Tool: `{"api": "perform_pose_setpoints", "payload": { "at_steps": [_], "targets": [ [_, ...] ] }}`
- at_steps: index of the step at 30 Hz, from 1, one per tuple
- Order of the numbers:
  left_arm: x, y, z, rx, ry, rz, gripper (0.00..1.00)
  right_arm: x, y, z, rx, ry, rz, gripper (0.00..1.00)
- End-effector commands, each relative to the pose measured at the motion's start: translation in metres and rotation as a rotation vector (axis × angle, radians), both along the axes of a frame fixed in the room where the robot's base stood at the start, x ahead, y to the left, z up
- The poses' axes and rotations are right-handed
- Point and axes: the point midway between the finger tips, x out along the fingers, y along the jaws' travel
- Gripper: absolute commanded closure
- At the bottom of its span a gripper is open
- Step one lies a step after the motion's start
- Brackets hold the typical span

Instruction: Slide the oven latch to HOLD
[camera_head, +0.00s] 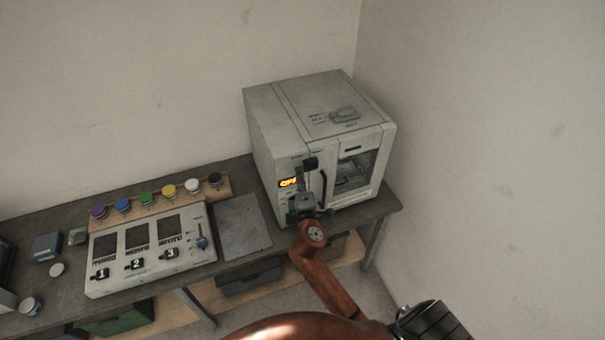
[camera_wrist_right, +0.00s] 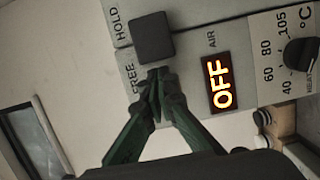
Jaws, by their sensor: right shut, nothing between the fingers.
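The oven (camera_head: 262,125) is a pale grey box at the back right of the bench. Its latch is a dark square knob (camera_wrist_right: 153,37) on the front panel, also visible in the head view (camera_head: 310,163). In the wrist view the knob sits beside the HOLD label (camera_wrist_right: 117,24), with the FREE label (camera_wrist_right: 130,80) beside the fingertips. My right gripper (camera_wrist_right: 154,82) is shut and empty, its tips just on the FREE side of the knob; whether they touch it I cannot tell. In the head view the right gripper (camera_head: 304,192) is in front of the oven panel. My left gripper is out of view.
An orange OFF display (camera_wrist_right: 222,84) and a dark dial (camera_wrist_right: 300,54) are beside the latch. The oven door handle (camera_head: 323,188) is close to the right gripper. A wall rises right of the oven.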

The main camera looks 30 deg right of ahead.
Motion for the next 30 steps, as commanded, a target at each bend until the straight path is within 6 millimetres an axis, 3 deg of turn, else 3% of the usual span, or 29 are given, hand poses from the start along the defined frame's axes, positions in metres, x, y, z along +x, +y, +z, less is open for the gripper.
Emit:
{"api": "perform_pose_setpoints", "payload": {
  "at_steps": [4,12,21,30],
  "targets": [
    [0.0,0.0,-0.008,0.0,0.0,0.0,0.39,0.004,0.032,-0.001,0.006,-0.002,0.005,1.0],
    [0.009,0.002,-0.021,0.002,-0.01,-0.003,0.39,-0.054,0.055,-0.003,0.004,-0.001,0.005,1.0],
    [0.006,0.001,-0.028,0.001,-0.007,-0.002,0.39,-0.087,0.069,-0.001,0.002,-0.001,0.004,1.0],
    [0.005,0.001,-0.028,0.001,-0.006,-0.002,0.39,-0.089,0.07,0.001,0.001,-0.002,0.004,1.0]
  ]
}}
